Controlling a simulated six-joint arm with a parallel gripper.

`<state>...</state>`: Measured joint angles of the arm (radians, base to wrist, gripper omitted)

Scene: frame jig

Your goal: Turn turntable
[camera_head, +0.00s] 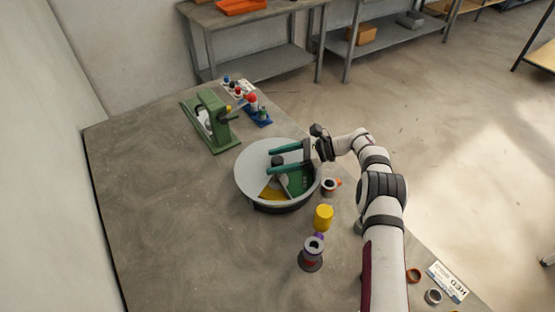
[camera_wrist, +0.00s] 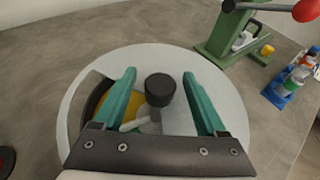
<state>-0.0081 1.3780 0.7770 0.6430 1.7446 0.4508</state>
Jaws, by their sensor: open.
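The turntable (camera_head: 250,181) is a round light-grey disc on a dark base on the table, with yellow and green sections showing through its cut-out. It also fills the middle of the wrist view (camera_wrist: 210,75). A black knob (camera_wrist: 160,89) stands up from the disc. My gripper (camera_head: 270,158) is over the turntable, its teal fingers pointing left. In the wrist view my gripper (camera_wrist: 158,80) is open, with one finger on each side of the knob and a gap to both. I cannot tell whether the fingertips touch the disc.
A green press (camera_head: 209,122) with a red-ended lever (camera_wrist: 305,11) stands behind the turntable. A blue rack (camera_head: 258,115) of small items is beside it. A yellow cylinder (camera_head: 323,217) and a dark spool (camera_head: 311,255) stand in front. The table's left side is clear.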

